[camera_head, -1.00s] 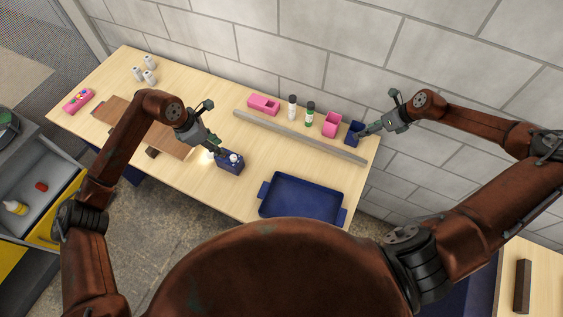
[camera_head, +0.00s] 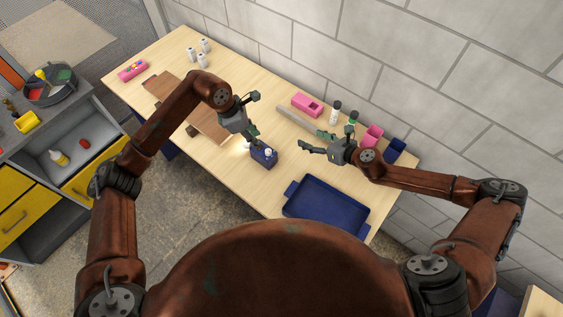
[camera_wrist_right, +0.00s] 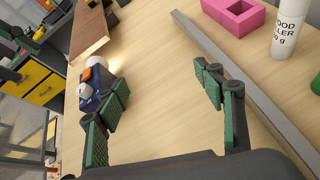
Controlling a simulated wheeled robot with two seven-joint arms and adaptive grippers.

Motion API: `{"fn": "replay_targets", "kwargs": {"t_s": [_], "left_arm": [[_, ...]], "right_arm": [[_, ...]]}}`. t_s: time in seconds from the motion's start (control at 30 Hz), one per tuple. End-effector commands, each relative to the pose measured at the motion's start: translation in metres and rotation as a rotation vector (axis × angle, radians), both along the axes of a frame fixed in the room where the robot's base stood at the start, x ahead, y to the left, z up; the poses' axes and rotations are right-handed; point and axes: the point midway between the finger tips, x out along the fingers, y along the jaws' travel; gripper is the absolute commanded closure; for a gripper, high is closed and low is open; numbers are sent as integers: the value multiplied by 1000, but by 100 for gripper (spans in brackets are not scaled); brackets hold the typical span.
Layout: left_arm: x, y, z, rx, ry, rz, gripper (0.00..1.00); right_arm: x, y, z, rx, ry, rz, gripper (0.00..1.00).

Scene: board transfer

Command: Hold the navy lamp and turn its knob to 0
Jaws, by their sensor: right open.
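The navy lamp (camera_head: 265,160) stands on the wooden table, with a bright glow at its left end. In the right wrist view the lamp (camera_wrist_right: 98,99) shows white round parts and an orange part on its body; I cannot read a knob setting. My left gripper (camera_head: 254,116) has its fingers spread, one pointing down close to the lamp; contact cannot be told in the head view. My right gripper (camera_head: 314,141) is open and empty over the table, to the right of the lamp. Its two green-padded fingers (camera_wrist_right: 160,100) frame bare tabletop, with the lamp beyond the left finger.
A navy tray (camera_head: 290,189) lies at the table's front right. A grey bar (camera_head: 292,119) runs behind my right gripper. Behind it stand a pink block (camera_head: 307,104), bottles (camera_head: 335,113), a pink cup (camera_head: 373,134) and a navy cup (camera_head: 396,149). A brown board (camera_head: 212,122) lies to the left.

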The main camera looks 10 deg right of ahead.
Motion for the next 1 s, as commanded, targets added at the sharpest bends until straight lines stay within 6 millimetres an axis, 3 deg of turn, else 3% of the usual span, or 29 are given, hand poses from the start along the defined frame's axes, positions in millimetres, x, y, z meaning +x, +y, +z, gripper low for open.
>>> {"fn": "replay_targets", "kwargs": {"t_s": [0.03, 0.1, 0.3, 0.53, 1.0], "left_arm": [[0, 0, 0, 0, 0, 0, 71], [0, 0, 0, 0, 0, 0, 71], [0, 0, 0, 0, 0, 0, 71], [0, 0, 0, 0, 0, 0, 71], [0, 0, 0, 0, 0, 0, 71]], "right_arm": [[-11, 26, -11, -14, -25, 40, 38], [-25, 54, -22, -41, -70, 90, 38], [-54, 110, -36, -83, -171, 184, 38], [-60, 133, -41, -95, -209, 213, 38], [-19, 173, -65, -95, -208, 212, 38]]}}
